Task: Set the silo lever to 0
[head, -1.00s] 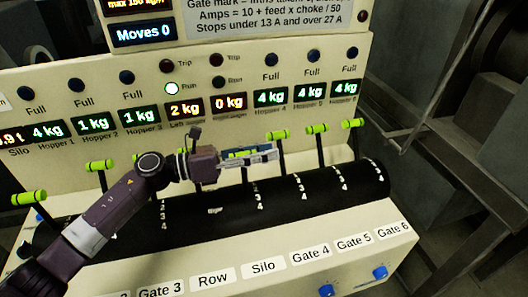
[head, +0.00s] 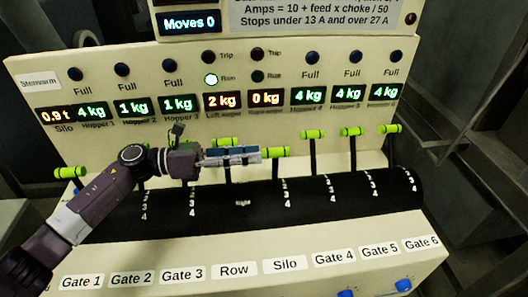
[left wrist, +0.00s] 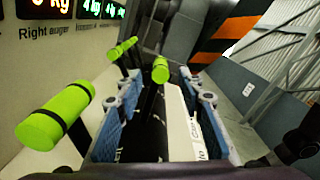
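The silo lever has a green cylindrical handle (head: 276,152) on a dark stem, above the white Silo label (head: 285,264). My right gripper is not in view.
The row lever's green handle (head: 228,142) is close behind my left gripper; it looks large in the left wrist view (left wrist: 55,116). The gate 4 lever (head: 313,134), gate 5 lever (head: 353,131) and gate 6 lever (head: 391,128) stand to the right. A black drum (head: 300,212) lies below.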

